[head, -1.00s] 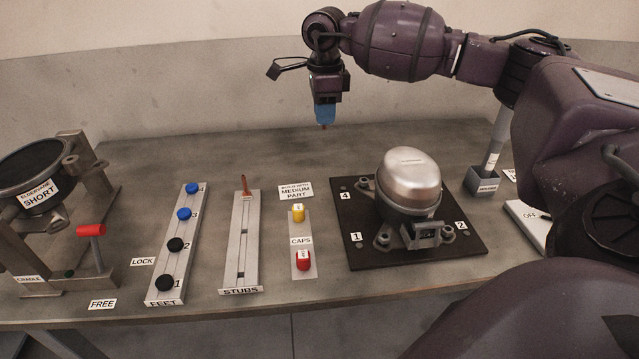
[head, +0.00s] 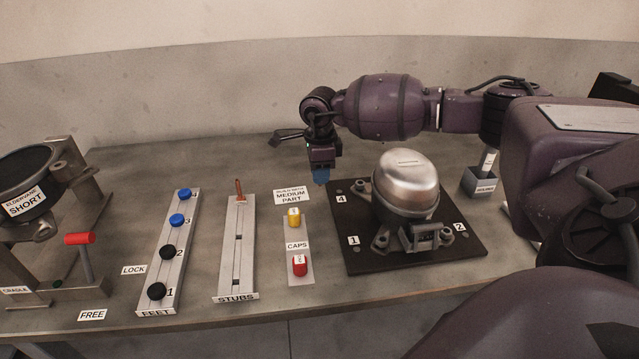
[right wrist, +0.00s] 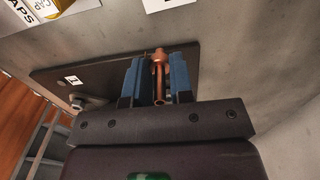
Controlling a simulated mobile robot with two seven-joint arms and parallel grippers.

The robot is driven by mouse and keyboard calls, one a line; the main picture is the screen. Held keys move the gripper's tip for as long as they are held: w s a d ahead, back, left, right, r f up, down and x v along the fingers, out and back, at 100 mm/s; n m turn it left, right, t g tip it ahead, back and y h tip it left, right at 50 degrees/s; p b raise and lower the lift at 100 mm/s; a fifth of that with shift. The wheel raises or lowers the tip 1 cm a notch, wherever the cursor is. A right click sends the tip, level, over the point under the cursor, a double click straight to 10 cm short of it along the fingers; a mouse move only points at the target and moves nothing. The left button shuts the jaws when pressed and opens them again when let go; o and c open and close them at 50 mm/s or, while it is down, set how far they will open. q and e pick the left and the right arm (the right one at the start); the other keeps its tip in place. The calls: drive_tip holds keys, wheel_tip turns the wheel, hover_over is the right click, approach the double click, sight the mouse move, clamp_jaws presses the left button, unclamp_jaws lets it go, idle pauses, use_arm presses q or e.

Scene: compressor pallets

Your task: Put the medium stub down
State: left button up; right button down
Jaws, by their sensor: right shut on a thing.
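My right gripper (head: 321,177) is low over the table, behind the far left corner of the black plate, beside number 4. In the right wrist view its blue fingers are shut on a copper stub (right wrist: 160,68), an upright-looking tube with a wider end. The stub is hidden by the fingers in the head view, and I cannot tell whether it touches anything. The stub rack (head: 236,250), labelled STUBS, has one copper stub (head: 239,190) standing at its far end; its other slots look empty. My left gripper is not in view.
The silver compressor (head: 405,185) stands on the black plate (head: 362,262). A caps strip (head: 296,281) with yellow and red caps and the feet rack (head: 182,235) lie to the left. The cradle with a black part (head: 30,180) is at far left. The table behind the racks is clear.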

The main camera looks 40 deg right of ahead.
drive_tip(key=shift+f, duration=1.75)
drive_tip(key=shift+f, duration=0.15)
drive_tip(key=c, duration=1)
unclamp_jaws()
